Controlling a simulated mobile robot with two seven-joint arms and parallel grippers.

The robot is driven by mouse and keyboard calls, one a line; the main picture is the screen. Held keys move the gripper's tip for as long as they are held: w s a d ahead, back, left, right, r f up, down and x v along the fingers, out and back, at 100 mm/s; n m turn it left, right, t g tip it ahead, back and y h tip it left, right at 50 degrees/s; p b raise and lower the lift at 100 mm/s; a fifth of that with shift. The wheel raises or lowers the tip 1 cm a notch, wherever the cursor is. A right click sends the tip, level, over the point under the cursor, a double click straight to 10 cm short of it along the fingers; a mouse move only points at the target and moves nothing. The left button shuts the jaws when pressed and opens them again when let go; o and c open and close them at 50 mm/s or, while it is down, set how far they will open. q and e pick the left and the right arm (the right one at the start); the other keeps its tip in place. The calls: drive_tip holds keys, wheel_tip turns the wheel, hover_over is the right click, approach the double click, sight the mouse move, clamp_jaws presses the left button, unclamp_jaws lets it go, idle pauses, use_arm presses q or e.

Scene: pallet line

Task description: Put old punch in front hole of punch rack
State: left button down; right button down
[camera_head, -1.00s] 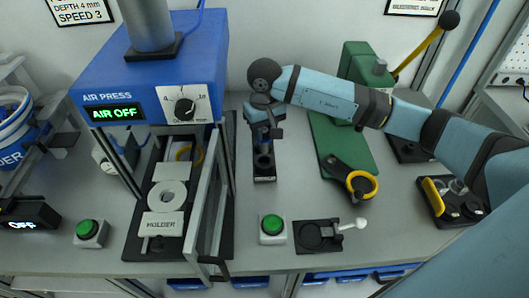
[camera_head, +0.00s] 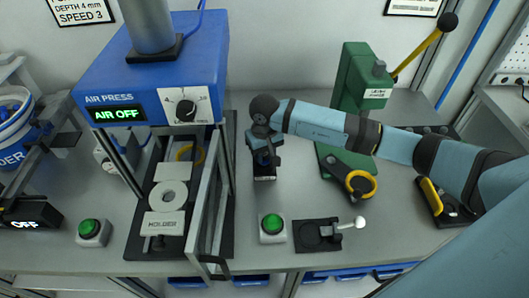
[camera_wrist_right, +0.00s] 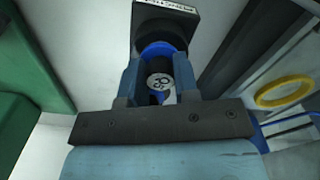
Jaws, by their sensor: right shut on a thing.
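My right gripper (camera_head: 264,157) is shut on the old punch and stands over the front part of the dark punch rack (camera_head: 264,178). In the right wrist view the punch's round pale end (camera_wrist_right: 160,82) with dark marks shows between the fingers. A blue ring lies just beyond it, above a dark round shape near the labelled front of the rack (camera_wrist_right: 168,12). The gripper and punch hide most of the rack in the head view. I cannot tell whether the punch tip is inside the front hole. My left gripper is not in view.
The blue air press (camera_head: 150,80) with its open guard (camera_head: 210,205) stands left of the rack. A green lever press (camera_head: 360,80) stands to the right. A green button (camera_head: 272,224) and a small black fixture (camera_head: 312,235) sit in front. A yellow-ringed tool (camera_head: 358,182) lies right.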

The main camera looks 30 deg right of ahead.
drive_tip(key=c, duration=0.9)
unclamp_jaws()
drive_tip(key=shift+o, duration=0.2)
drive_tip(key=shift+r+p, duration=0.15)
drive_tip(key=shift+p, duration=0.15)
drive_tip(key=shift+r, duration=0.35)
wheel_tip(320, 180, up, 11)
drive_tip(key=b, duration=0.1)
